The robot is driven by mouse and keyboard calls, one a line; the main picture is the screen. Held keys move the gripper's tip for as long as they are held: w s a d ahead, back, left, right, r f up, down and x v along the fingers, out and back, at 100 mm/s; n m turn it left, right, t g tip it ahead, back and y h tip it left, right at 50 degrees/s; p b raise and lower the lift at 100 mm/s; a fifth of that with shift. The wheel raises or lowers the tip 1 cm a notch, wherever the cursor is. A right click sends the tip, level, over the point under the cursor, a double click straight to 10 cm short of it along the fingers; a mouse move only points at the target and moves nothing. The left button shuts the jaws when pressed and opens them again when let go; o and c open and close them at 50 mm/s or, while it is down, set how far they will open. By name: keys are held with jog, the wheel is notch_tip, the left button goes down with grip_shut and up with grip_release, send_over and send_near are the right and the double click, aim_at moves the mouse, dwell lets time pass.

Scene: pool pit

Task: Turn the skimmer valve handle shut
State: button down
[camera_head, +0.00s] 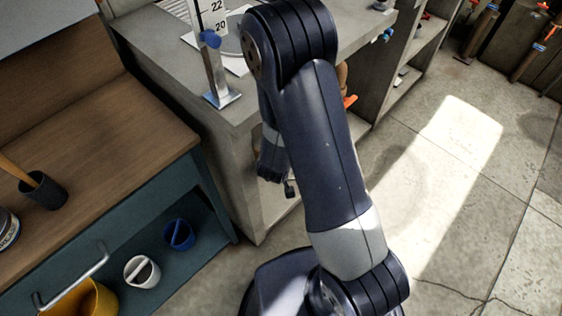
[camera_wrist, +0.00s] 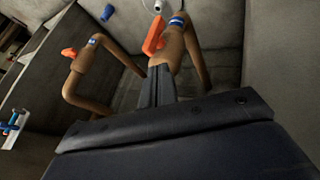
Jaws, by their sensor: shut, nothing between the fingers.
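In the wrist view two brown pipes carry orange valve handles. The nearer orange handle (camera_wrist: 154,35) stands just beyond my fingertips, on a pipe with a blue-and-white band (camera_wrist: 177,21). A second orange handle (camera_wrist: 69,52) is on the pipe to the left. I cannot tell which is the skimmer valve. My gripper (camera_wrist: 157,70) is shut and empty, its fingers pointing at the nearer pipe and overlapping its lower part. I cannot tell if they touch. In the head view an orange handle (camera_head: 349,101) shows right of my arm; my arm hides the fingers' surroundings.
A grey concrete bench (camera_head: 180,88) with a gauge stand (camera_head: 216,75) stands beside my arm. A wooden-topped cabinet (camera_head: 95,155) is at left, with a yellow bucket (camera_head: 85,300) and cups below. Open floor (camera_head: 440,210) lies at right. A blue object (camera_wrist: 107,13) shows at the wrist view's top.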

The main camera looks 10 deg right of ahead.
jog(key=b+x, duration=0.2)
jog(key=x, duration=0.8)
jog(key=shift+w+f+b, duration=0.2)
jog(key=shift+f+b, duration=0.05)
jog(key=shift+b, duration=0.05)
